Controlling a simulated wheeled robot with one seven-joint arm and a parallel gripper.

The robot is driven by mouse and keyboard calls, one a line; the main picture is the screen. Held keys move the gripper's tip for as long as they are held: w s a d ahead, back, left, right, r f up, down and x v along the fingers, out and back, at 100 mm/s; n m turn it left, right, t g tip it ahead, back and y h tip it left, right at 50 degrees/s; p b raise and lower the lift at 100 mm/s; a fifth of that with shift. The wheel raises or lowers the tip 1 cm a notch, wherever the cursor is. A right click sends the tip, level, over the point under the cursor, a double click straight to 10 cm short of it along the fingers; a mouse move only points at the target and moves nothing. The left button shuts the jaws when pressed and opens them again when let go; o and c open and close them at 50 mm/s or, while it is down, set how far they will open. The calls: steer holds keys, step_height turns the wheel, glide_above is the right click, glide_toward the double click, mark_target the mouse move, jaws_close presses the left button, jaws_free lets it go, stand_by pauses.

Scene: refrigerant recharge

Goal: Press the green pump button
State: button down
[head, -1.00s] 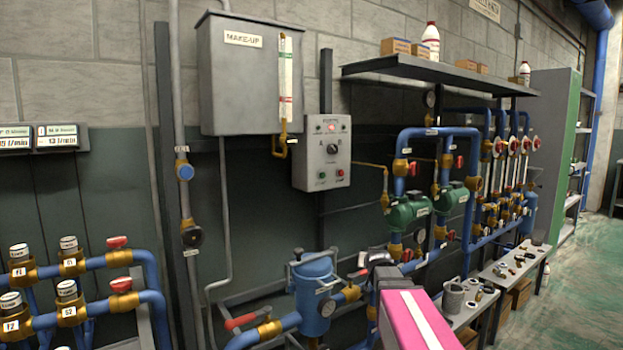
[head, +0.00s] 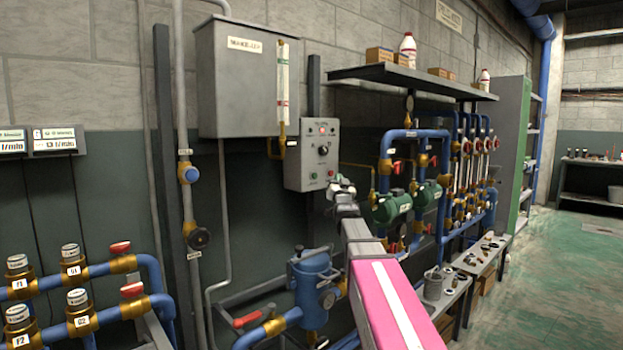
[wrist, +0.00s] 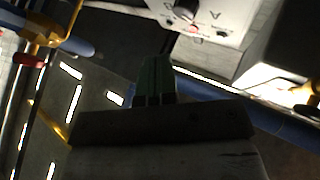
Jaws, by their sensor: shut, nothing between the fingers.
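The grey pump control box (head: 313,154) is on the wall below the make-up tank. It carries a red lamp at the top, a black selector knob, and the green button (head: 313,176) at lower left beside a red button (head: 331,173). My gripper (head: 340,181) is shut and empty, in front of the box's lower right corner and to the right of the green button. In the wrist view, the shut fingers (wrist: 154,65) point toward the pale box panel (wrist: 222,12) at the top. I cannot make out the green button there; contact with the box does not show.
The make-up tank (head: 248,75) hangs above left of the box. Green pumps (head: 392,206) and blue pipes stand to the right. A blue filter vessel (head: 310,285) is below. A shelf (head: 410,80) juts out at upper right. The green floor (head: 560,260) is clear at right.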

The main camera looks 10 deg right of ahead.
mark_target(314, 176)
stand_by(0.3)
steer(key=w+a, duration=0.5)
steer(key=w, duration=0.2)
stand_by(0.4)
steer(key=shift+w+a, duration=0.15)
stand_by(1.9)
steer(key=shift+w+a, duration=0.2)
steer(key=shift+w, duration=0.05)
steer(key=shift+w+a, duration=0.3)
steer(key=shift+w, duration=0.15)
stand_by(0.9)
steer(key=shift+s+d, duration=0.1)
steer(key=shift+s, duration=0.05)
steer(key=shift+s+d, duration=0.45)
steer(key=shift+s, duration=0.15)
